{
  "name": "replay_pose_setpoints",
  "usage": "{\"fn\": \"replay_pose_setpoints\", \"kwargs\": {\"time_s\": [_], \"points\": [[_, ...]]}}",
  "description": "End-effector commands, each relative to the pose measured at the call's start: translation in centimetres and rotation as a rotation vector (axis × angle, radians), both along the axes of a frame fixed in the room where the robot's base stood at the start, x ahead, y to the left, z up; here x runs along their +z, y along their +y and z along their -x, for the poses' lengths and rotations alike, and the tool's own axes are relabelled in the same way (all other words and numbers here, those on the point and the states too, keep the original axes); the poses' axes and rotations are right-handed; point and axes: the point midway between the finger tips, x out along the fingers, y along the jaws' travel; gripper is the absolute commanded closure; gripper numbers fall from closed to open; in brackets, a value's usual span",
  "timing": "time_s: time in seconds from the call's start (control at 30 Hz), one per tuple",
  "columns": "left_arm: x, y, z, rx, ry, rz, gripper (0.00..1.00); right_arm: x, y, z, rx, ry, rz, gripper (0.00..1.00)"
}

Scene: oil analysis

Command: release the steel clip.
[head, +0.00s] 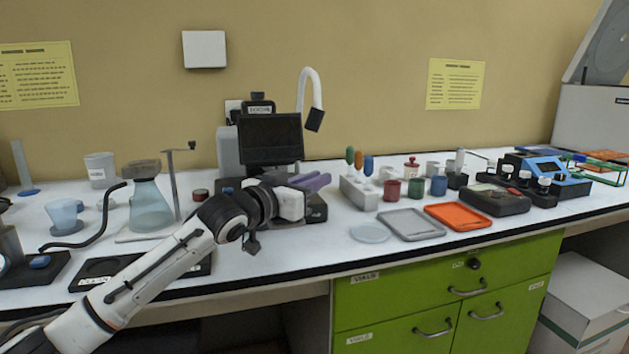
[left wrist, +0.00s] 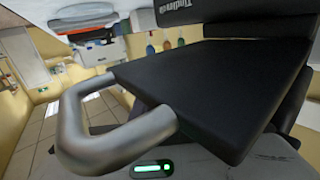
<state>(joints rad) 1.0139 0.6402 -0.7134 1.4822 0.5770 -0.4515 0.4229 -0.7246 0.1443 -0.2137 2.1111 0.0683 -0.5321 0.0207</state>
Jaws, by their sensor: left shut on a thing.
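My left gripper (head: 300,205) is at the front of the dark bench instrument (head: 270,140), low and close to its base. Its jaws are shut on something. A thick grey metal loop, which looks like the steel clip (left wrist: 112,135), is large and close in the left wrist view, against a flat black part. I cannot tell which of the black parts there are my fingers. In the head view the clip is too small or hidden to make out. My right gripper is in neither view.
An orange tray (head: 458,217), a grey tray (head: 411,224) and a clear dish (head: 370,233) lie right of the gripper. A glass flask (head: 151,210) and a thin metal stand (head: 175,185) are to the left, near my arm.

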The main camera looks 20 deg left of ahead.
Motion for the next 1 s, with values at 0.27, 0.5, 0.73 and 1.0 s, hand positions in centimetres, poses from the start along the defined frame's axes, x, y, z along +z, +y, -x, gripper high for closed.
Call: {"fn": "replay_pose_setpoints", "kwargs": {"time_s": [0.27, 0.5, 0.73, 1.0], "points": [[0.02, -0.42, -0.47, 0.129, -0.001, 0.009, 1.00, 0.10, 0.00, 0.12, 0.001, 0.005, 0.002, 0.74], [0.04, 0.03, -0.70, 0.202, 0.000, 0.007, 1.00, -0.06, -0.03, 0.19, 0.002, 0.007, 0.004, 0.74], [0.06, 0.12, -0.71, 0.206, -0.001, 0.006, 1.00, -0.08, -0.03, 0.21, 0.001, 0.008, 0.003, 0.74], [0.04, 0.16, -0.71, 0.206, -0.001, 0.006, 0.69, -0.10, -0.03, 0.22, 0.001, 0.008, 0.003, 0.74]]}}
